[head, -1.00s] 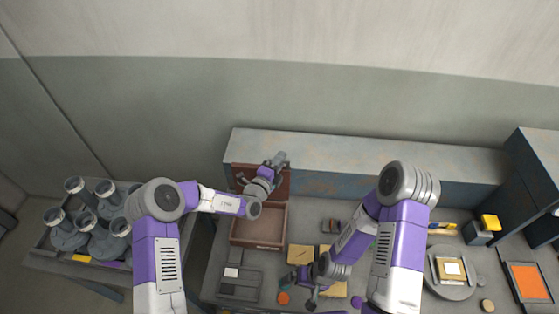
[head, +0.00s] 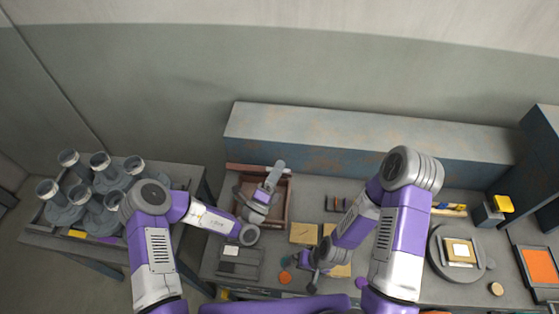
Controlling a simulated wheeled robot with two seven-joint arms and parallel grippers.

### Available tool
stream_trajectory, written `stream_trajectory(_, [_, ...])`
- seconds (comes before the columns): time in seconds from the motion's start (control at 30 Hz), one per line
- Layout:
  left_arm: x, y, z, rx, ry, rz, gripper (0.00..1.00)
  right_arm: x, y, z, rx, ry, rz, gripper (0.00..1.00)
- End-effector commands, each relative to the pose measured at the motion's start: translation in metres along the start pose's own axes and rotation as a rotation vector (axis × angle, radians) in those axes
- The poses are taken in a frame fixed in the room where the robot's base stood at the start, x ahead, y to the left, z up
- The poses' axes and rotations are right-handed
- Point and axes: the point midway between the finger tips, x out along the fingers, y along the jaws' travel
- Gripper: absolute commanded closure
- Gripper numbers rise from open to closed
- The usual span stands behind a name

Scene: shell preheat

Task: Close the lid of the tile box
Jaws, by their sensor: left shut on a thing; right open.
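The tile box (head: 287,205) is a brown open-topped box on the left part of the bench. Its reddish-brown lid (head: 240,168) stands up along the back side and shows as a thin strip, nearly edge-on. My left gripper (head: 278,168) reaches over the box from the front and is shut on the lid near its upper edge; the fingertips' contact is partly hidden. My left wrist covers much of the box's inside. My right gripper (head: 312,285) is open and empty, low over the bench to the right of the box.
A blue-grey ledge (head: 360,140) runs behind the box. Yellow tiles (head: 303,233), a grey tray (head: 240,262) and an orange disc (head: 285,277) lie in front. A round plate (head: 458,255) stands at right. A side table with several grey cylinders (head: 100,162) is at left.

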Motion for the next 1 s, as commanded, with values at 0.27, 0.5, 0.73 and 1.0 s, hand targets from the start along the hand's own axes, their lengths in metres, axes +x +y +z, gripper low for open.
stream_trajectory(0.27, [-0.015,0.001,-0.006,-0.007,0.002,0.004,1.0,0.0,0.0,0.0,0.0,0.0,0.0,0.0])
stream_trajectory(0.5, [-0.016,0.001,-0.007,-0.006,0.003,0.005,1.0,0.0,0.0,0.0,0.0,0.0,0.0,0.0])
stream_trajectory(0.73, [-0.016,0.001,-0.007,-0.006,0.004,0.005,0.69,0.0,0.0,0.0,0.0,0.0,0.0,0.0])
stream_trajectory(1.0, [-0.016,0.002,-0.006,-0.004,0.001,0.006,0.6,0.001,0.0,0.0,0.0,0.0,0.0,0.0])
